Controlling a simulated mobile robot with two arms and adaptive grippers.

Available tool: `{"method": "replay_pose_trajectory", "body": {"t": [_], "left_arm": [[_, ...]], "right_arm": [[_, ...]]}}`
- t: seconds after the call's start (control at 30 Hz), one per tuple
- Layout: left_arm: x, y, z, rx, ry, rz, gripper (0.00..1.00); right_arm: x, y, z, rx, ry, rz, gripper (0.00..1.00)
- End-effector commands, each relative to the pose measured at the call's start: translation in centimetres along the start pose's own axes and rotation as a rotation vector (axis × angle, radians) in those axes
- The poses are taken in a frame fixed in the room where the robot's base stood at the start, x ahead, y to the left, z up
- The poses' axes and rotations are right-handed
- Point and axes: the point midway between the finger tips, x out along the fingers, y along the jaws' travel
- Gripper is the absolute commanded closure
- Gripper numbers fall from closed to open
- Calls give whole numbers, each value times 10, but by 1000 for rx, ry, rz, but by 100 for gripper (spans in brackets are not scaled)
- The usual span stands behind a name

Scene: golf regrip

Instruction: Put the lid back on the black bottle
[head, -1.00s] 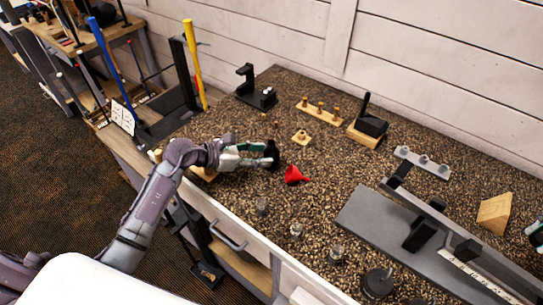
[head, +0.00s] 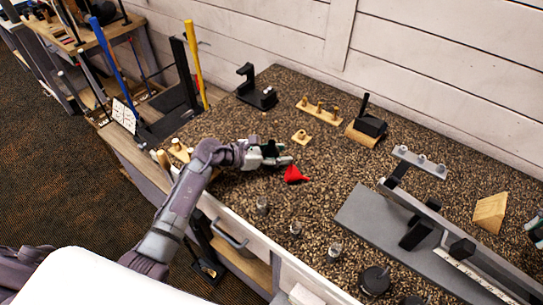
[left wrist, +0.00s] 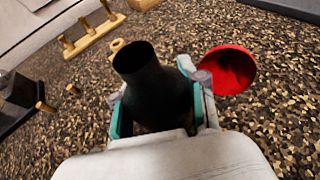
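The black bottle (head: 268,148) stands on the speckled worktop, and my left gripper (head: 272,156) is around it. In the left wrist view the bottle (left wrist: 155,90) is between the two teal-padded fingers (left wrist: 158,100), with its mouth open and uncovered. The fingers lie close along both sides, but I cannot tell whether they press on it. I cannot pick out the lid with certainty; a black round piece with a knob (head: 375,280) lies near the front edge. My right gripper is not in view.
A red funnel (head: 294,174) stands just right of my left gripper. Behind are a small wooden piece (head: 301,136), a pegged wooden strip (head: 320,110) and a black stand (head: 256,88). Small glasses (head: 262,206) line the front edge. A grey rail fixture (head: 400,220) fills the right.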

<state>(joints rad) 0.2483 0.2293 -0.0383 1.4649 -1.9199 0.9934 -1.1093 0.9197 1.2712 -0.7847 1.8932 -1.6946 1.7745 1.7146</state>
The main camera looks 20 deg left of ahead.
Motion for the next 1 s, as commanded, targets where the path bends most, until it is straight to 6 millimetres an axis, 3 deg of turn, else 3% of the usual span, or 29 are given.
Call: {"method": "replay_pose_trajectory", "body": {"t": [0.03,0.2,0.57,0.83,1.0], "left_arm": [[0,0,0,0,0,0,71],[0,0,0,0,0,0,100],[-2,0,5,2,-1,1,100],[-17,1,39,10,-2,2,100],[-8,-39,67,7,-3,-3,100]], "right_arm": [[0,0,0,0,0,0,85],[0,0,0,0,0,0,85],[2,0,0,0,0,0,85],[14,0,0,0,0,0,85],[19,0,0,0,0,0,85]]}}
